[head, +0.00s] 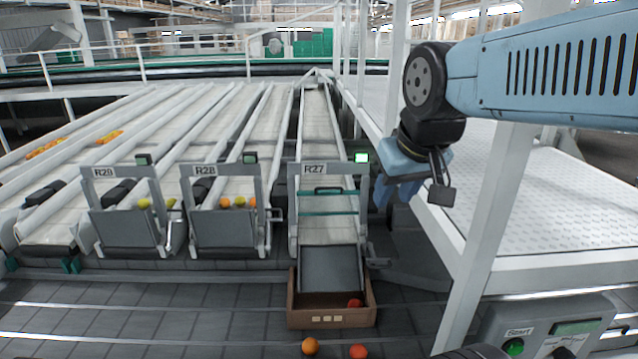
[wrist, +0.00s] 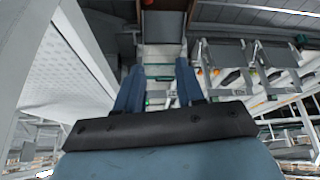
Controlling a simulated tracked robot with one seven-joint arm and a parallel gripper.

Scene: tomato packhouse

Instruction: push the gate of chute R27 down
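The gate of chute R27 (head: 331,269) is a grey plate. It leans down and outward as a ramp from the chute's mouth into a brown crate (head: 328,319). The white chute R27 (head: 318,125) behind it looks empty, with green bars across it under the R27 sign (head: 314,169). A small lamp beside the sign glows bright green. My gripper (head: 391,195) hangs right of the R27 frame, above and apart from the gate. In the wrist view its two blue fingers (wrist: 160,66) are spread with nothing between them. The gate (wrist: 162,28) shows beyond the fingertips there.
Gates R28 (head: 222,229) and R29 (head: 124,229) stand upright with fruit behind them. A red tomato (head: 354,303) is in the crate; two more fruits lie in front. A white platform (head: 540,190) with posts is close on my right. A Start panel (head: 545,330) stands at front right.

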